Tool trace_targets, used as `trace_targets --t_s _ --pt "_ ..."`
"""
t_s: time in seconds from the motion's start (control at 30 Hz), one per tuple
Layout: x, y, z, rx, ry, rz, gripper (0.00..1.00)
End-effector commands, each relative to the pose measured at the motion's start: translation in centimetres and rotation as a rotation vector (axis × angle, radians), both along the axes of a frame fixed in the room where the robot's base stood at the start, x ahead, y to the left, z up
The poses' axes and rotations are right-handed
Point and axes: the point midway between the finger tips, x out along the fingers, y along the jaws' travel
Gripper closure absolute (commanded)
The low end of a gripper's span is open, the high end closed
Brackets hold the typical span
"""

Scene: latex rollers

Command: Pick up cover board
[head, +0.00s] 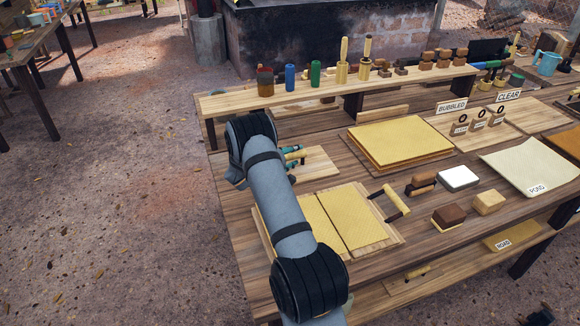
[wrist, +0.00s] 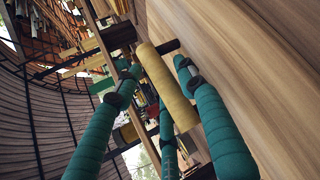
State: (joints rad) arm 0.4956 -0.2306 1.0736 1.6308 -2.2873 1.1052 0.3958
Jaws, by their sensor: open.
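No board is labelled as the cover board, so I cannot tell which one it is. A plain pale wooden board (head: 318,163) lies flat on the table, partly hidden by my arm and gripper. My gripper (head: 293,155) is low over or beside this board's left part; contact cannot be told. In the wrist view, its teal-wrapped fingers (wrist: 157,75) are spread apart. A pale yellow cylinder (wrist: 168,88) shows between them, and I cannot tell that it is held. Two yellow textured sheets (head: 352,215) lie on a board nearer the front, partly behind my arm.
A thick yellow-topped stack (head: 400,140) lies right of the pale board. A raised shelf (head: 335,92) with bottles and rollers runs behind. A yellow-handled roller (head: 390,203), a brown-topped block (head: 448,217) and a white-topped block (head: 458,177) stand right of the sheets.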

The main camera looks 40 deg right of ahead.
Motion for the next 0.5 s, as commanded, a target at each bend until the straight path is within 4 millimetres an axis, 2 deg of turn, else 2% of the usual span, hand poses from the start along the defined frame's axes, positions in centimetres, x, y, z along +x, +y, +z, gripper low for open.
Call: trace_targets --t_s 0.1,0.5 --pt "-0.07 -0.05 -0.02 0.0 0.001 -0.001 0.6" --pt "-0.1 -0.03 -0.04 0.001 0.0 -0.002 0.84"
